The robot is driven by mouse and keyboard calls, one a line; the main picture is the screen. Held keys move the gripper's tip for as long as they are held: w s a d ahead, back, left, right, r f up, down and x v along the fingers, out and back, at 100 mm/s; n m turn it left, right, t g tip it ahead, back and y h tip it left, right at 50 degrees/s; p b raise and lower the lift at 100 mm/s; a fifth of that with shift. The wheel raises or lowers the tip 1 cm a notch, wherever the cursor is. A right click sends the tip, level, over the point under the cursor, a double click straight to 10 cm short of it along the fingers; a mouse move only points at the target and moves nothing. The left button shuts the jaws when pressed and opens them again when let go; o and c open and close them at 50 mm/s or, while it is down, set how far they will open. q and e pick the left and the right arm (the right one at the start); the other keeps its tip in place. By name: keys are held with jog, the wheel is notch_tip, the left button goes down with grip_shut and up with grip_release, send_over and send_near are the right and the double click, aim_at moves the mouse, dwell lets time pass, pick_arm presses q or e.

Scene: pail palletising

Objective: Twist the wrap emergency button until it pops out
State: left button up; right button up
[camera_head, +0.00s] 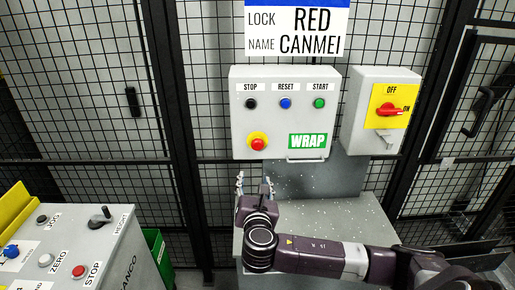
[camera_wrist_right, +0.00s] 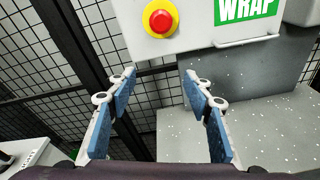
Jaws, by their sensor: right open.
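The wrap emergency button (camera_head: 257,144) is a red knob on a yellow round base, on the lower left of the grey WRAP control box (camera_head: 309,110). It also shows at the top of the right wrist view (camera_wrist_right: 161,19). My right gripper (camera_head: 254,184) is below the button in the head view, apart from it. Its two blue-padded fingers (camera_wrist_right: 157,88) are spread open with nothing between them, and the button lies beyond the fingertips. Whether the button is pressed in or out cannot be told. My left gripper is not in view.
Beside the WRAP box is a grey box with a red switch (camera_head: 389,109) on yellow. A grey pedestal (camera_head: 340,222) stands below. A console (camera_head: 75,245) with buttons is at lower left. Black mesh fencing stands behind. A red button marked STOP (camera_head: 79,271) is on the console.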

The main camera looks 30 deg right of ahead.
aim_at(258, 145)
jog(key=w+d+r+n, duration=0.1)
jog(key=w+d, duration=0.1)
jog(key=w, duration=0.1)
jog(key=w+d+r+n+t+p, duration=0.1)
jog(key=w+d+r, duration=0.1)
jog(key=w+d+r+n+p, duration=0.1)
jog(key=w+d+r, duration=0.1)
jog(key=w+d, duration=0.1)
jog(key=shift+w+t+h, duration=0.3)
jog(key=shift+h, duration=0.1)
